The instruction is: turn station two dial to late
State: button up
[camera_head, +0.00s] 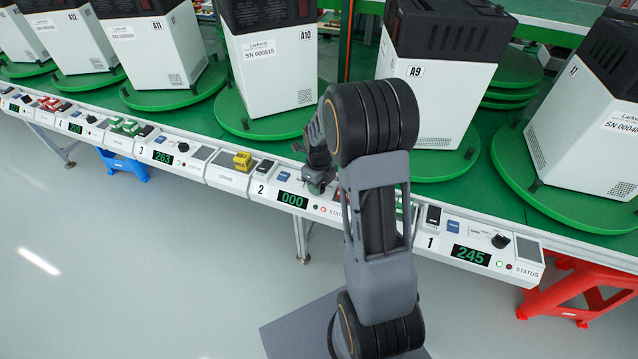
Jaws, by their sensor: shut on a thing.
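The station two panel (262,190) is the front strip section marked 2, with a green display (292,199) reading 000. My gripper (318,186) points down at this panel, just right of and above the display. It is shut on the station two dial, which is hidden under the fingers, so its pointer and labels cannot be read. A red status light glows to the right of the display.
Station one's panel (440,243) shows 245 and a black dial (500,241). Station three's display (162,157) reads 263. A yellow block (243,161) sits on the strip left of station two. White machines on green turntables stand close behind. A red stool (575,290) is at right.

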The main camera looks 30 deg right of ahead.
jog(key=shift+r+m, duration=0.1)
jog(key=shift+m, duration=0.7)
jog(key=o, duration=0.6)
jog(key=shift+o, duration=0.2)
notch_tip(320, 180, up, 14)
jog(key=p, duration=0.1)
jog(key=shift+p, duration=0.35)
